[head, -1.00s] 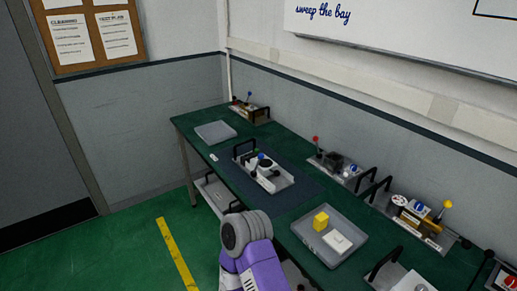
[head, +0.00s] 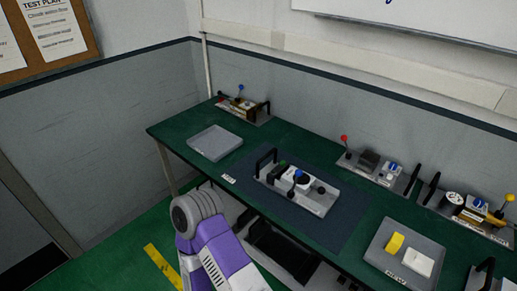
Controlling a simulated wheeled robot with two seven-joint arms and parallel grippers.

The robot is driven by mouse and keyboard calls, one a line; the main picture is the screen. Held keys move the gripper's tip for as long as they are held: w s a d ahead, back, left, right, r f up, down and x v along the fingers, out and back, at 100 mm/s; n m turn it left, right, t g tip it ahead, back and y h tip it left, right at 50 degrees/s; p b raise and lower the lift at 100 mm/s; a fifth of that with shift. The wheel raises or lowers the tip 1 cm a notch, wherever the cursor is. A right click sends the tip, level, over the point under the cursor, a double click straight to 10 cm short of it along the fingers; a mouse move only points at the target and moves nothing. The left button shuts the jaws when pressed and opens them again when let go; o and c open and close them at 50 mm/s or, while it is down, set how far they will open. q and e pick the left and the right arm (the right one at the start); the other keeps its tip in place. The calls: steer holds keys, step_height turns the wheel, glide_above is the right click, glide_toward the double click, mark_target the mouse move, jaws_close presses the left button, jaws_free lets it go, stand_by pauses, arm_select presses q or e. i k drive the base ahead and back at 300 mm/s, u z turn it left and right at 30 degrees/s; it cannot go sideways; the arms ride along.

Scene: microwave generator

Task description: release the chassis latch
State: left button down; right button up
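A grey chassis (head: 297,190) with a black handle at its left end lies on the dark blue mat (head: 347,215) in the middle of the green bench. On it are a blue-topped part (head: 299,174), a white block, a dark round part and a dark knob (head: 321,189) near its right end. I cannot tell which part is the latch, or whether it is fastened. One of my arms, purple and grey, shows at the lower left, in front of the bench edge and apart from the chassis. Neither gripper's fingers show.
An empty grey tray (head: 215,142) stands left of the mat. A second tray (head: 380,251) at the right holds a yellow block (head: 395,243) and a white block (head: 418,262). More units with handles and coloured knobs line the wall, one of them (head: 243,108) at the far left corner.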

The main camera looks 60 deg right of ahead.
mark_target(299, 173)
steer(key=i, duration=1.45)
steer(key=z, duration=3.85)
